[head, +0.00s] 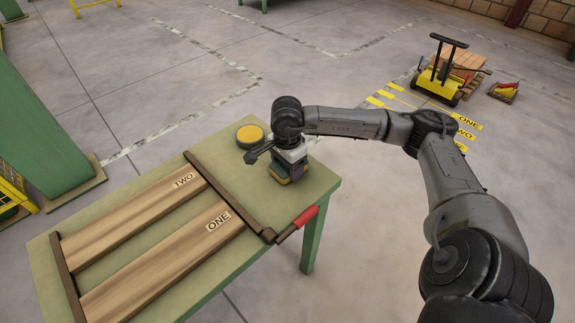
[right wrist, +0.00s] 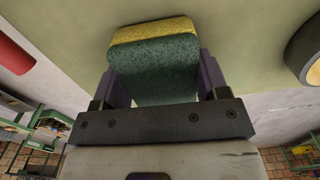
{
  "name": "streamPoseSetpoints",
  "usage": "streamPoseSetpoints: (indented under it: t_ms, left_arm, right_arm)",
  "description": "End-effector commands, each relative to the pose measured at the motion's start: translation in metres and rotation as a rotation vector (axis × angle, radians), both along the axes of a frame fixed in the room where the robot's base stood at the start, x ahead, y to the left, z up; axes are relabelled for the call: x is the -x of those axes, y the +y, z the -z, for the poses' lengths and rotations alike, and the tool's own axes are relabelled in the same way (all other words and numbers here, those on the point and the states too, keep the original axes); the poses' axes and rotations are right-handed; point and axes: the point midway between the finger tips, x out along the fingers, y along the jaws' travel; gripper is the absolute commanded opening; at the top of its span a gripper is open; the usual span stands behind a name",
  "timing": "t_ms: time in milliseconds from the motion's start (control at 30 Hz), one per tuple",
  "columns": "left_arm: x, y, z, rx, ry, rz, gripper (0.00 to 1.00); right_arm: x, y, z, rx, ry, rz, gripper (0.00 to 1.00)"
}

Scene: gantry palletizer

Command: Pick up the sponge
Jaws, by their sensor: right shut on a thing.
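The sponge (right wrist: 152,62), yellow on one side and dark green on the other, sits between the two purple fingers of my right gripper (right wrist: 160,80) in the right wrist view. In the head view the gripper (head: 287,172) points down over the far right end of the green table (head: 325,183). It is shut on the sponge, which shows only in part below it (head: 279,178). The sponge is at or close above the tabletop; I cannot tell whether it touches. My left gripper is not in view.
A round dark tin with a yellow top (head: 250,134) stands just left of the gripper. A dark bar with a red handle (head: 305,216) lies in front. Planks marked TWO (head: 140,213) and ONE (head: 165,260) fill the table's left. A yellow cart (head: 440,82) stands on the floor.

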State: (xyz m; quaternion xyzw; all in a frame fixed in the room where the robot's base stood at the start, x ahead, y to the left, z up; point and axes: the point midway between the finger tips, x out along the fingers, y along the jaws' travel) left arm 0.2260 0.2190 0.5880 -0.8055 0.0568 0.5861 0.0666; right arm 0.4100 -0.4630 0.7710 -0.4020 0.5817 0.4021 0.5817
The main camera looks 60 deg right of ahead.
Motion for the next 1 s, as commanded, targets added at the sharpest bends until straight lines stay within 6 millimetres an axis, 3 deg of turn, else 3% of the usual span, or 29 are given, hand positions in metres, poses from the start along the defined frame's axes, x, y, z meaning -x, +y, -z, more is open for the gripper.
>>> streamPoseSetpoints:
  t_ms: [333, 1000]
  left_arm:
    - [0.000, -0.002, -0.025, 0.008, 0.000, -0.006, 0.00]
    - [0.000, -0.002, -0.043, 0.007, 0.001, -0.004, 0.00]
  right_arm:
    - [0.002, -0.002, -0.044, 0.003, 0.000, 0.001, 0.46]
    - [0.075, -0.027, -0.088, 0.006, 0.002, -0.001, 0.46]
